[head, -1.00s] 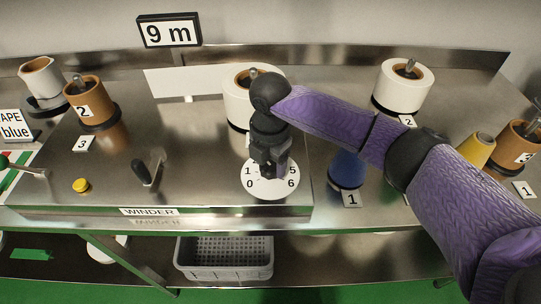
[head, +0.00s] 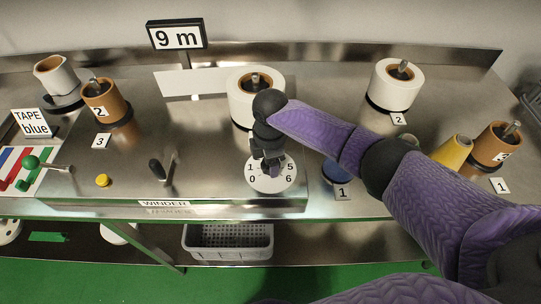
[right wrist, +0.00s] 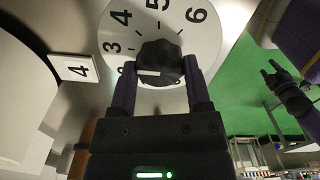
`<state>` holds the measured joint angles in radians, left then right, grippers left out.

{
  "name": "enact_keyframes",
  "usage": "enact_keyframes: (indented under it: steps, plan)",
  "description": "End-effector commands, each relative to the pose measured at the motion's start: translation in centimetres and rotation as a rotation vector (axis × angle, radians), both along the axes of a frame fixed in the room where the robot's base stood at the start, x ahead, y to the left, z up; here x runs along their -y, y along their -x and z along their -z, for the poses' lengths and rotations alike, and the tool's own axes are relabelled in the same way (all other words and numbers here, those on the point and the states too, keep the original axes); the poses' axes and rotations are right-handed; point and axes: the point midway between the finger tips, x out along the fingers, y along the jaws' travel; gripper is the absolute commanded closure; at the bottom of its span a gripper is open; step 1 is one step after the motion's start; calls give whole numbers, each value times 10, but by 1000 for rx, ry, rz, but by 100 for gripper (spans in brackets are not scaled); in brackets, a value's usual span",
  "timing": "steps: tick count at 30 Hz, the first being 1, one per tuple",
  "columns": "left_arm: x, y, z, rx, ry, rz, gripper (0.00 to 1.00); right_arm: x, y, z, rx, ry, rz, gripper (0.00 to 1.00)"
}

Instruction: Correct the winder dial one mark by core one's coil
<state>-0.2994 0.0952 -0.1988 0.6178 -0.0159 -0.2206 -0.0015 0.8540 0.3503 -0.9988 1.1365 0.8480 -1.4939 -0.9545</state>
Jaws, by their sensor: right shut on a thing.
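The winder dial (head: 285,180) is a white disc with black numbers on the steel winder top; 0, 1, 5 and 6 show around my gripper. My right gripper (head: 268,165) points down over its middle. In the right wrist view the right gripper (right wrist: 160,85) is shut on the dark dial knob (right wrist: 160,62), and 3, 4, 5 and 6 show on the dial (right wrist: 195,35). A white mark on the knob points left, toward a partly hidden number. A dark gripper, my left gripper (right wrist: 275,78), shows small at right, fingers apart. No core marked one is readable.
A white roll (head: 240,100) stands behind the dial. A blue cone (head: 335,172) is to its right. A brown core marked 2 (head: 100,98) stands left. A black lever (head: 157,170) and yellow button (head: 102,181) are left of the dial. The sign (head: 177,36) reads 9 m.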

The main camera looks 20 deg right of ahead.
Motion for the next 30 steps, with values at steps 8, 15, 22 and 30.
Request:
enact_keyframes:
  steps: [8,15,22,30]
  plan:
    - [-2,0,-2,1,-4,2,41,0,-1,-1,3,0,15,96]
    - [0,0,-1,-1,0,-2,41,0,-1,-1,3,0,14,31]
    - [4,2,-1,-3,7,-6,41,0,-1,0,2,0,13,2]
    - [5,1,-6,-3,8,-6,41,0,-1,-14,3,-1,13,2]
